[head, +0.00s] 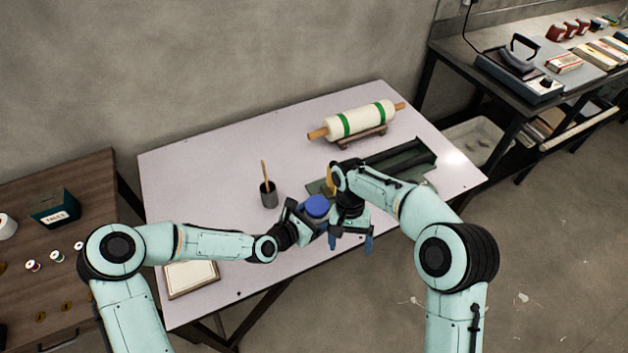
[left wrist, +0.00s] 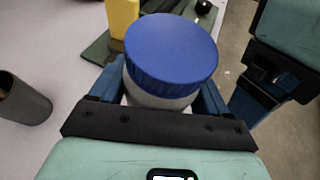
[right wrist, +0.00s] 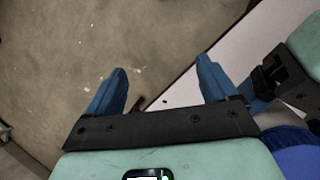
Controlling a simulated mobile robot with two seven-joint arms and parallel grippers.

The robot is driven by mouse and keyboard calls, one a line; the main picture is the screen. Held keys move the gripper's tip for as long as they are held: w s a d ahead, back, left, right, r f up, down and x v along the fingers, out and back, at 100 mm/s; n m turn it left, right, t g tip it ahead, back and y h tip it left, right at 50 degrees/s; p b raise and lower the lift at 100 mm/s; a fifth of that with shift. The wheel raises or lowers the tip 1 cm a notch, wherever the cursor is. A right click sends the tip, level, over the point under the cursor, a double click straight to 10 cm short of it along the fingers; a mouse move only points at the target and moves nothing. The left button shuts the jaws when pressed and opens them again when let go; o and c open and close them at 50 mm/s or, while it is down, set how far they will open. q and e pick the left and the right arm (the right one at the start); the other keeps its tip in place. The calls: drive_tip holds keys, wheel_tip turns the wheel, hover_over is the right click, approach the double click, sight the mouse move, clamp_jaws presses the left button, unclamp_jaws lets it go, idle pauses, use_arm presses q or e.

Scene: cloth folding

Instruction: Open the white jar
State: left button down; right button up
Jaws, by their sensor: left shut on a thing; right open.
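The white jar (left wrist: 160,98) with a blue screw-type lid (left wrist: 172,50) stands between the fingers of my left gripper (left wrist: 160,100) in the left wrist view. The left gripper is shut on the jar's body, below the lid. In the head view the blue lid (head: 317,206) shows between my two grippers, and the body is mostly hidden. My right gripper (head: 351,243) is open and empty, to the right of the jar and pointing down. In the right wrist view its fingers (right wrist: 160,95) are apart over the table's front edge, with the blue lid (right wrist: 298,155) at the lower right corner.
A grey cup with a brush (head: 268,194) stands left of the jar. A green mat with a dark tray (head: 402,160) and a wrapped roll on a stand (head: 360,121) lie behind. A framed pad (head: 192,278) lies at the front left. The table's left part is clear.

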wheel_tip(320, 180, up, 8)
drive_tip(key=w+a+r+m+h, duration=0.1)
drive_tip(key=w+a, duration=0.1)
wheel_tip(320, 180, up, 5)
drive_tip(key=m+t+y, duration=0.2)
drive_tip(key=m+t, duration=0.2)
hover_over(313, 205)
drive_tip(key=shift+d, duration=0.25)
drive_tip(key=shift+a+f+m, duration=0.1)
drive_tip(key=shift+m, duration=0.2)
wheel_tip(313, 205, down, 8)
drive_tip(key=shift+r, duration=0.25)
drive_tip(key=c, duration=1.1)
drive_tip(key=n, duration=0.6)
drive_tip(key=shift+r+n, duration=0.1)
drive_tip(key=shift+n, duration=0.3)
drive_tip(key=shift+a, duration=0.1)
